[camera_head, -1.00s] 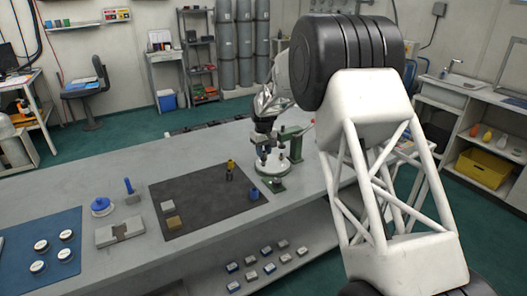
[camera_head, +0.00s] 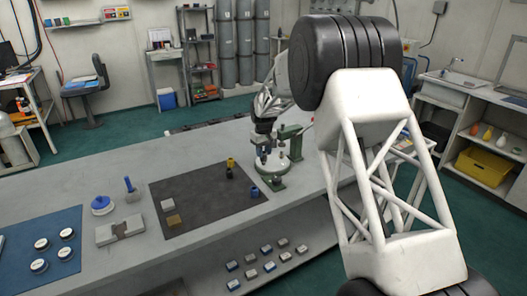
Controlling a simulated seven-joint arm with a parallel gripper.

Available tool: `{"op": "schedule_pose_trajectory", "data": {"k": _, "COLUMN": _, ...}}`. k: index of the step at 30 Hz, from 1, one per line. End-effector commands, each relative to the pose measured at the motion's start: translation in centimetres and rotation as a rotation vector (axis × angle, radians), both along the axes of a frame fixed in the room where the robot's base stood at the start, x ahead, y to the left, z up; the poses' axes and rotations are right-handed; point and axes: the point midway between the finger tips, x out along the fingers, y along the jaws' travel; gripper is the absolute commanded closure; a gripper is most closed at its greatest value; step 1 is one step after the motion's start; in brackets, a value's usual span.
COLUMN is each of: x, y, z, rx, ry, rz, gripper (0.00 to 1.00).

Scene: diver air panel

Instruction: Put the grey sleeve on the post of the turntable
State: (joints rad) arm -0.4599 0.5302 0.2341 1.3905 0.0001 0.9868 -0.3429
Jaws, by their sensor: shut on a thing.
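The turntable (camera_head: 273,168) has a white disc on a green base and stands near the far edge of the bench, right of the dark mat. My gripper (camera_head: 264,158) points down over the disc and is shut on a small grey piece, which I take to be the grey sleeve. The sleeve is too small and too covered by the fingers to make out clearly. The post is not clearly visible, and I cannot tell whether the sleeve is around it or above it.
A dark mat (camera_head: 205,205) holds a pale block (camera_head: 167,205), a tan block (camera_head: 174,221), a yellow-and-black piece (camera_head: 230,168) and a blue piece (camera_head: 254,192). A green bracket (camera_head: 293,143) stands behind the turntable.

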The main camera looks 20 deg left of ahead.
Motion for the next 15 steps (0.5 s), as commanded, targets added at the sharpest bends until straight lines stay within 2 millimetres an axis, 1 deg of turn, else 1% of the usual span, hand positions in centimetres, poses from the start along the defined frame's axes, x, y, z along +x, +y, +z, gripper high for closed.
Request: {"op": "schedule_pose_trajectory", "data": {"k": 15, "x": 0.0, "y": 0.0, "z": -0.45, "rx": 0.0, "ry": 0.0, "rz": 0.0, "gripper": 0.9}}
